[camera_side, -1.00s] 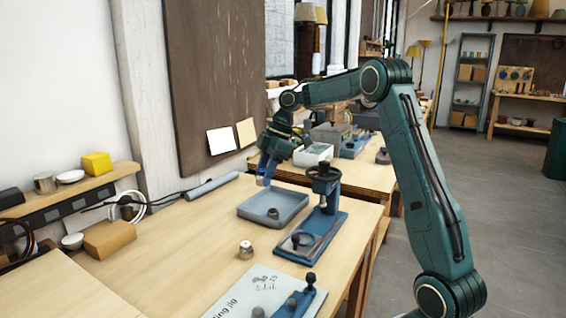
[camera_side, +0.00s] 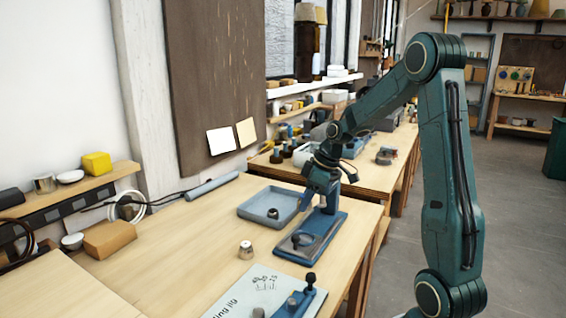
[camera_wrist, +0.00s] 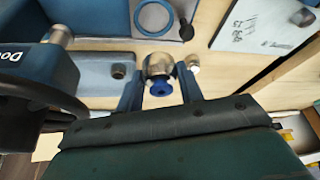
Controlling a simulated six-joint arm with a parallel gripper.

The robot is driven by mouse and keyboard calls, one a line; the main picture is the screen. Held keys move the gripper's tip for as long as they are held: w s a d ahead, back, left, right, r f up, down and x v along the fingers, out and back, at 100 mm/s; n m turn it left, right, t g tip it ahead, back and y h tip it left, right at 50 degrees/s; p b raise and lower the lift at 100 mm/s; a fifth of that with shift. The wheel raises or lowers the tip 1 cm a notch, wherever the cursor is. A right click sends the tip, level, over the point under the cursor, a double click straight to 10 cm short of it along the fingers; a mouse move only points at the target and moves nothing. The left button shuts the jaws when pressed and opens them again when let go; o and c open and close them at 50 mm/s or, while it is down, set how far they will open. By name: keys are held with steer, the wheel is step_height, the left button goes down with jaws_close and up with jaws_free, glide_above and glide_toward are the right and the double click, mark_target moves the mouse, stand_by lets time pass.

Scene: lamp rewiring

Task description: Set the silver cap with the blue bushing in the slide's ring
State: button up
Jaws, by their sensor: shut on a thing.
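My gripper (camera_wrist: 160,92) is shut on the silver cap (camera_wrist: 160,64), which has its blue bushing (camera_wrist: 161,90) facing the wrist camera. In the side view my gripper (camera_side: 306,204) hangs by the press, above the back part of the blue slide base; the cap is too small to make out there. The slide's ring (camera_wrist: 153,17) is a blue ring at the top of the wrist view, apart from the held cap. The ring (camera_side: 302,239) also shows in the side view, in front of the gripper, with nothing seen in it.
The grey tray (camera_side: 253,218) holds a small dark cap (camera_side: 272,213). Another silver cap (camera_side: 246,250) stands on the open table. The blue press with its handwheel (camera_wrist: 35,112) is close on the left in the wrist view. A wiring jig sheet (camera_side: 240,293) lies in front.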

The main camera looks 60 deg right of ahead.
mark_target(305, 240)
steer(key=shift+f, duration=0.35)
steer(key=shift+f, duration=4.3)
steer(key=shift+f, duration=0.2)
steer(key=o, duration=1)
steer(key=shift+o, duration=0.6)
steer(key=shift+r, duration=0.1)
steer(key=v, duration=1.3)
steer(key=shift+s+r, duration=0.25)
steer(key=shift+r, duration=0.05)
steer(key=shift+d+r, duration=0.1)
steer(key=shift+d, duration=0.05)
steer(key=w+a+v, duration=0.1)
steer(key=v, duration=0.7)
steer(key=shift+d+r, duration=0.35)
steer(key=shift+r, duration=0.1)
